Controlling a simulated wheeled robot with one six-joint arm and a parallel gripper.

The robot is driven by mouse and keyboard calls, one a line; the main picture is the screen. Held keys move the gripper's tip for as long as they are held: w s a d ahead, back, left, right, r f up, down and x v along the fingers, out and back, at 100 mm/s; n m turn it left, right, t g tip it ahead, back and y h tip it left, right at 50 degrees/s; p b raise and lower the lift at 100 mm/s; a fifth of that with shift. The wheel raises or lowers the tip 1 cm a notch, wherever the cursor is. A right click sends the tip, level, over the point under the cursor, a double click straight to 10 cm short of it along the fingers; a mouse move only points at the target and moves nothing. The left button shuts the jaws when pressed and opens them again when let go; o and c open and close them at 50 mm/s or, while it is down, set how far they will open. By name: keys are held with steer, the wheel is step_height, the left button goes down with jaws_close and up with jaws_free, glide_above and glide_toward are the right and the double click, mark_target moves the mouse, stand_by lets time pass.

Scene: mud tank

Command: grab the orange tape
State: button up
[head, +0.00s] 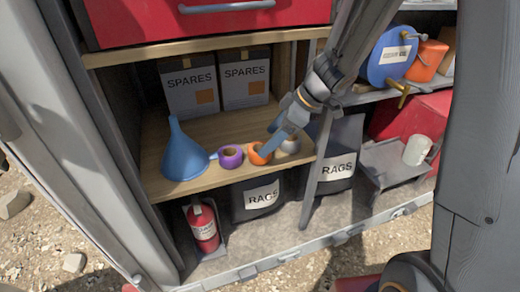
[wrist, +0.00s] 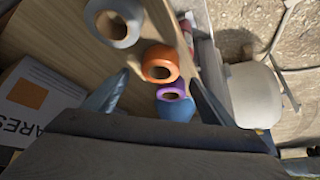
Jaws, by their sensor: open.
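The orange tape roll (head: 257,154) lies on the wooden shelf, between a purple roll (head: 230,157) and a grey roll (head: 291,144). In the wrist view the orange roll (wrist: 160,65) lies ahead of my gripper, roughly between the lines of its two fingers. My gripper (head: 278,139) is above the shelf beside the orange roll and partly overlaps it in the head view. In the wrist view my gripper (wrist: 160,92) is open, with a blue-grey finger on each side and nothing held. The purple roll (wrist: 170,95) shows lower, near the right finger.
A blue funnel (head: 182,153) stands left on the shelf. Two SPARES boxes (head: 191,93) stand behind. The shelf (head: 215,128) has clear wood between them and the rolls. A diagonal post (head: 318,170) stands at its right. Rag bags (head: 262,197) and an extinguisher (head: 203,226) are below.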

mark_target(260, 148)
steer(key=shift+x, duration=0.95)
steer(key=x, duration=0.4)
steer(key=shift+a+f, duration=0.1)
steer(key=shift+a, duration=0.1)
steer(key=c, duration=1.2)
steer(key=shift+r, duration=0.85)
steer(key=shift+s+d+r, duration=0.1)
steer(key=shift+s+r, duration=0.1)
steer(key=shift+r, duration=0.8)
steer(key=s+d+p, duration=0.1)
steer(key=s+p, duration=0.1)
steer(key=s, duration=0.3)
steer(key=s+d+p, duration=0.2)
steer(key=s+p, duration=0.1)
steer(key=s, duration=0.3)
steer(key=s+d+p, duration=0.2)
steer(key=s+p, duration=0.1)
steer(key=s, duration=0.3)
